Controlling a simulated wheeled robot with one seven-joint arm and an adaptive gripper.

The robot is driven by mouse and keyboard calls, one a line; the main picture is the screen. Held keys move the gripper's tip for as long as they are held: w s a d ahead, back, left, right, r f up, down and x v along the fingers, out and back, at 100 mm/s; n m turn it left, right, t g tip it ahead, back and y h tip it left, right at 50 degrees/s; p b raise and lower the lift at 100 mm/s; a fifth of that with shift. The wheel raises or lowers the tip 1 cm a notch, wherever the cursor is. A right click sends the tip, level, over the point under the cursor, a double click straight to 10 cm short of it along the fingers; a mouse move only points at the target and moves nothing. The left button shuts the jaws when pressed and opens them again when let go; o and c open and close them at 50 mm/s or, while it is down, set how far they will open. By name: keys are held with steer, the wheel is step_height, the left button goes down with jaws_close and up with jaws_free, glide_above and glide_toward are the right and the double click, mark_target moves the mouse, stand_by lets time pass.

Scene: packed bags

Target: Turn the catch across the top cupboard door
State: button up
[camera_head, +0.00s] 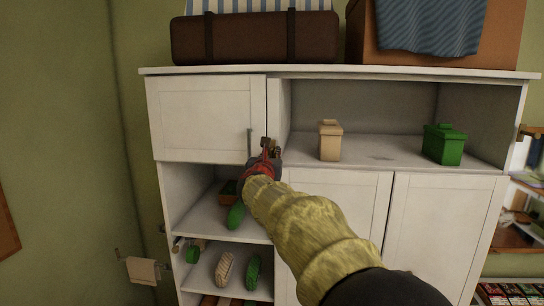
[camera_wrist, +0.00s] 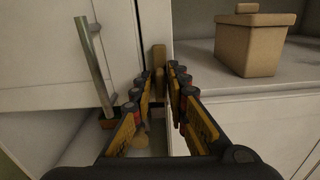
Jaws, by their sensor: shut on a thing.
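The top cupboard door (camera_head: 205,115) is white, at the upper left of the white cabinet, and looks closed. It has an upright metal bar handle (camera_wrist: 95,65) near its right edge, seen also in the head view (camera_head: 249,142). The catch (camera_wrist: 159,57) is a small tan-yellow piece beside the door's right edge; it looks upright in the wrist view. My gripper (camera_head: 270,148) is at this edge, right of the handle. In the wrist view its fingers (camera_wrist: 163,75) are on both sides of the catch, shut on it. The catch's lower part is hidden between the fingers.
A beige lidded box (camera_head: 330,141) and a green one (camera_head: 444,144) stand on the open shelf to the right. Open shelves below the door hold a green item (camera_head: 236,216) and several shoes. A brown suitcase (camera_head: 255,38) lies on top.

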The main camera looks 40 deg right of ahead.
steer(key=shift+f+m+b, duration=0.2)
steer(key=shift+m+b, duration=2.2)
steer(key=shift+b, duration=0.3)
steer(key=shift+r+m, duration=0.1)
steer(key=shift+m, duration=0.3)
steer(key=shift+b, duration=0.55)
steer(key=shift+m+b, duration=0.35)
steer(key=shift+m, duration=0.05)
steer(key=m+b, duration=0.2)
steer(key=shift+m, duration=0.3)
steer(key=m+b, duration=0.2)
steer(key=shift+b, duration=0.3)
steer(key=shift+m, duration=0.3)
